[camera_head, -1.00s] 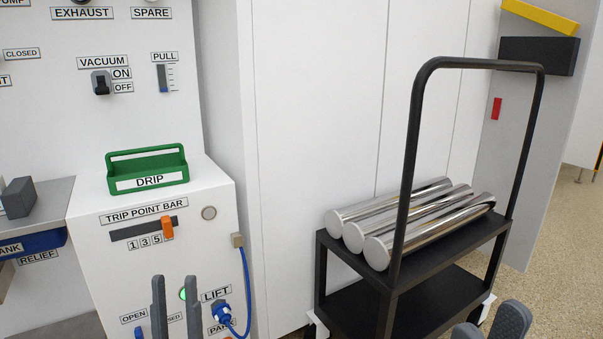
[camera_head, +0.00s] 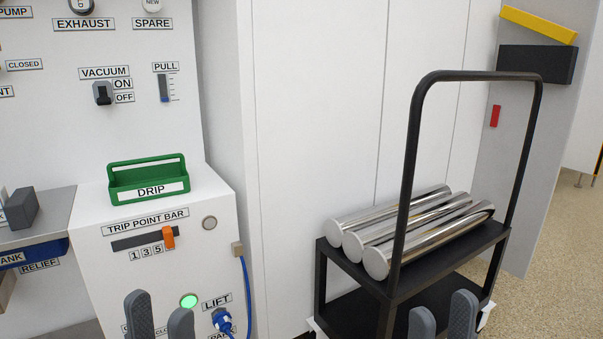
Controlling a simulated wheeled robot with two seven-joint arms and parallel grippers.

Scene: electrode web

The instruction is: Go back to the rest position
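My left gripper (camera_head: 160,318) shows at the bottom edge, in front of the white cabinet's lower panel. Its two grey fingers stand apart with nothing between them. My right gripper (camera_head: 443,318) shows at the bottom edge, in front of the black cart's lower shelf. Its two fingers are also apart and empty. Only the upper parts of the fingers are in view; both arms are out of frame.
A black cart (camera_head: 408,180) with a tall handle carries three shiny rolls (camera_head: 415,225). A green DRIP tray (camera_head: 150,180) sits on the white cabinet (camera_head: 210,265). A blue cable (camera_head: 247,295) hangs beside the LIFT label. Speckled floor (camera_head: 560,235) is clear at right.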

